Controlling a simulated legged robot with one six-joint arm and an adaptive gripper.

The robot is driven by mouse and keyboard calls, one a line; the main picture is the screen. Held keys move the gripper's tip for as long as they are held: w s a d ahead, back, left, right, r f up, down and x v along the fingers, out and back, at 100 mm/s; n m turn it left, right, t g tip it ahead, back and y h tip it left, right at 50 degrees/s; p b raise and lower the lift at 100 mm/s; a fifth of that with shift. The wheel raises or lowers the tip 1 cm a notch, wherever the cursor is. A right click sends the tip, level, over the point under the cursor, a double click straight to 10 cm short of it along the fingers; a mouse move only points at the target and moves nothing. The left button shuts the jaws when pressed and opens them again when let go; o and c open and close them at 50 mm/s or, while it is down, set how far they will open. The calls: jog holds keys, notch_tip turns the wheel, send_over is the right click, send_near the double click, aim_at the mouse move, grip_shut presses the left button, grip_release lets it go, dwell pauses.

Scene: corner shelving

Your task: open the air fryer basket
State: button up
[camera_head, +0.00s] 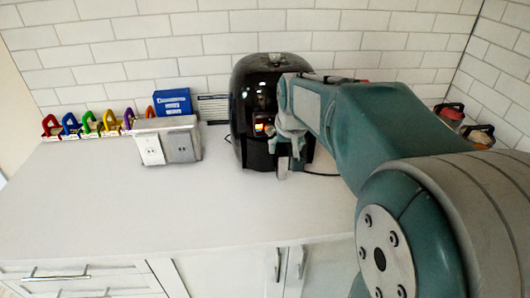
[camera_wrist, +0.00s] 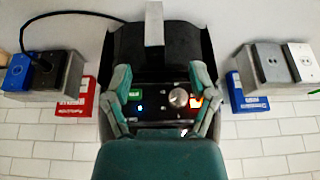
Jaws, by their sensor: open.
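The black air fryer (camera_head: 247,95) stands on the counter against the tiled wall, behind my gripper (camera_head: 287,140) in the head view. In the wrist view its control panel (camera_wrist: 158,103), with a silver knob and small lights, lies between the fingers of my gripper (camera_wrist: 160,78). The black basket front (camera_wrist: 135,45) is above the panel in that view, and a grey handle (camera_wrist: 154,22) sticks out at the top edge. My gripper is open and empty, with its two fingers spread to either side. The basket looks closed. My arm hides the fryer's right part in the head view.
A grey outlet box (camera_head: 168,143) and a blue box (camera_head: 172,102) stand left of the fryer, with several coloured padlocks (camera_head: 90,124) farther left. Red-topped items (camera_head: 450,113) stand at the right by the wall. The counter front (camera_head: 180,210) is clear.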

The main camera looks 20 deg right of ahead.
aim_at(283, 160)
jog(key=x, duration=0.8)
jog(key=w+d+x, duration=0.1)
jog(key=x, duration=0.3)
jog(key=shift+r, duration=0.2)
grip_shut()
